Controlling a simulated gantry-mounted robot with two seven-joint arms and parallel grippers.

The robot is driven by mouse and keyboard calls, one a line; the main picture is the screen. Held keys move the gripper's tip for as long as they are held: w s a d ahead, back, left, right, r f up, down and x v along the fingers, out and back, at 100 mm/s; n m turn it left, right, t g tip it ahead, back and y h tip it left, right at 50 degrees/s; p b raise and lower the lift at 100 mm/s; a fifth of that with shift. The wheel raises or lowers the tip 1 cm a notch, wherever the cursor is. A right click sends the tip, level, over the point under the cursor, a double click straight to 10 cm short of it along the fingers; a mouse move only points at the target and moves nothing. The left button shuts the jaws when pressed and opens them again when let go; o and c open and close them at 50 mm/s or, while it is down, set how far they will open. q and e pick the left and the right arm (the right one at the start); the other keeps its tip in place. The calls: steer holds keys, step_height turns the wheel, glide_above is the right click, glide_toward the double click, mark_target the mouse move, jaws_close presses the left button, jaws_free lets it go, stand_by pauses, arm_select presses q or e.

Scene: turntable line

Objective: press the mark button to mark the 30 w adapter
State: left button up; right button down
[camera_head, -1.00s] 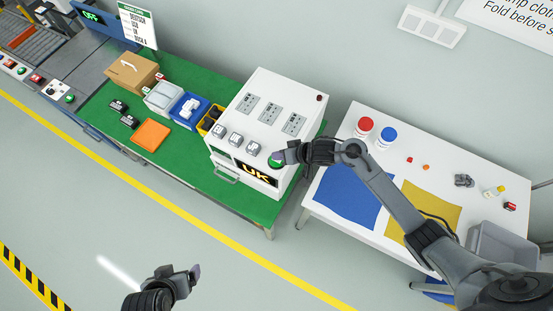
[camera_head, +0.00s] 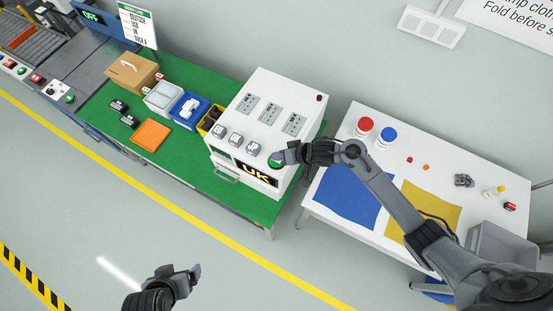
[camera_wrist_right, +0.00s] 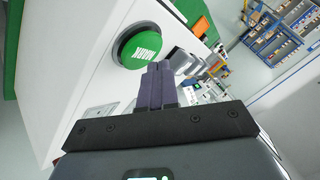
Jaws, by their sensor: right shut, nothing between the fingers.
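The white machine (camera_head: 283,93) has a round green button at its front right corner, mostly covered by my right gripper in the head view. In the right wrist view the green mark button (camera_wrist_right: 143,46) shows large, with white lettering. My right gripper (camera_head: 279,158) is shut and empty. Its fingertips (camera_wrist_right: 158,68) are right at the button's edge; I cannot tell whether they touch it. Three grey adapters (camera_head: 236,139) sit in a row on the machine; their wattage is not readable. My left gripper (camera_head: 187,274) hangs over the floor, far from the machine.
On the green bench (camera_head: 180,163) stand a cardboard box (camera_head: 131,72), blue bin (camera_head: 188,110), yellow bin (camera_head: 211,119) and orange mat (camera_head: 151,135). A white table (camera_head: 334,215) to the right holds cloths and small items. The floor in front is clear.

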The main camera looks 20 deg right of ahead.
steer(key=shift+f, duration=0.25)
stand_by(0.3)
steer(key=shift+f, duration=0.45)
stand_by(0.3)
steer(key=shift+f, duration=0.1)
stand_by(0.3)
steer(key=shift+r+p, duration=0.75)
steer(key=shift+p, duration=0.15)
steer(key=shift+r, duration=0.2)
